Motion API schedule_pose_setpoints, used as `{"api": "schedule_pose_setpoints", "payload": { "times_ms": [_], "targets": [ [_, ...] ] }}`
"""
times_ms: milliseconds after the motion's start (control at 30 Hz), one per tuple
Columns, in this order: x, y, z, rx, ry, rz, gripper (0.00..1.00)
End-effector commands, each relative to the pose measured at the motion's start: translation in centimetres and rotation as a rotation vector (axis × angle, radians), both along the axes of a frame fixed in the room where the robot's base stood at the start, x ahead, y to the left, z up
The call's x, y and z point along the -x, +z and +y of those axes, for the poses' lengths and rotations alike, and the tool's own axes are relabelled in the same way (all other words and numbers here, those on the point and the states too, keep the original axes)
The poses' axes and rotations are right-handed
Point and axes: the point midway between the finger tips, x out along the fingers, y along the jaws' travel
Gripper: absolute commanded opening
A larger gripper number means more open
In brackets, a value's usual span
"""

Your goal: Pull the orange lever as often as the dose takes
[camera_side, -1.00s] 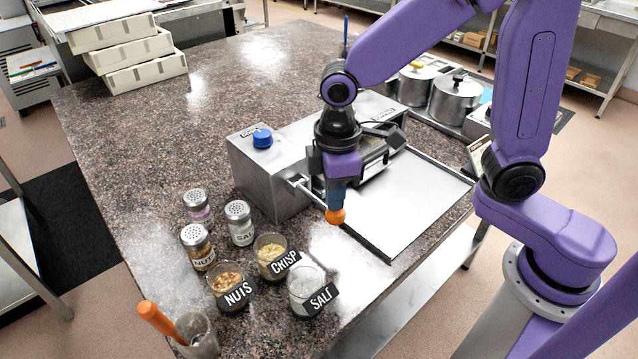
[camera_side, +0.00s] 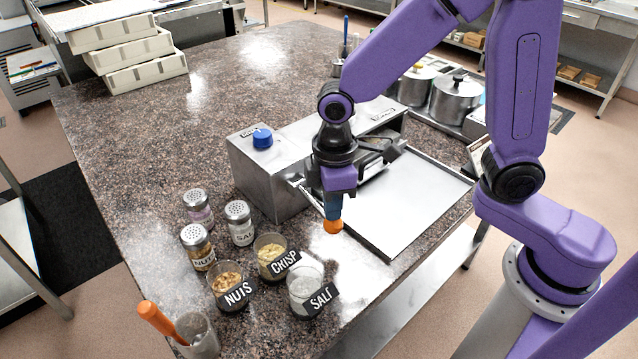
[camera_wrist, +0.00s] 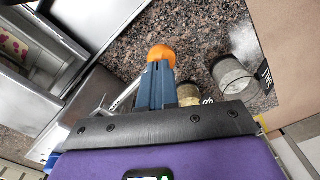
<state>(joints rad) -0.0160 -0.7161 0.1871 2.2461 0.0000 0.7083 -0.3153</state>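The orange lever (camera_side: 334,227) is a round orange knob on a metal rod at the front of the steel machine (camera_side: 290,190). My gripper (camera_side: 333,212) points down at it, with its blue fingers close together and their tips at the knob. In the wrist view the fingertips (camera_wrist: 158,72) meet the orange knob (camera_wrist: 161,53), which shows beyond them; the fingers appear shut on it. The part of the knob between the fingers is hidden. The machine has a blue button or knob (camera_side: 262,138) on top.
Glass cups labelled NUTS (camera_side: 229,288), CRISP (camera_side: 271,256) and SALT (camera_side: 305,292) stand left of my gripper. Three shakers (camera_side: 240,223) stand behind them. An orange-handled tool (camera_side: 160,320) leans in a glass. A flat metal tray (camera_side: 400,210) lies to the right.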

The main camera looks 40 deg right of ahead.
Motion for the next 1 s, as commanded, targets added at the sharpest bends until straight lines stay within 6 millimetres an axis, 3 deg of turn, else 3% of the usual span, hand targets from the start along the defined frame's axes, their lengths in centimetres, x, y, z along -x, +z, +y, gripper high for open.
{"api": "schedule_pose_setpoints", "payload": {
  "times_ms": [267, 1000],
  "targets": [
    [0.0, 0.3, 0.0, 0.000, 0.000, -0.001, 0.00],
    [0.0, 6.0, 0.1, -0.001, 0.000, -0.002, 0.00]
  ]
}}
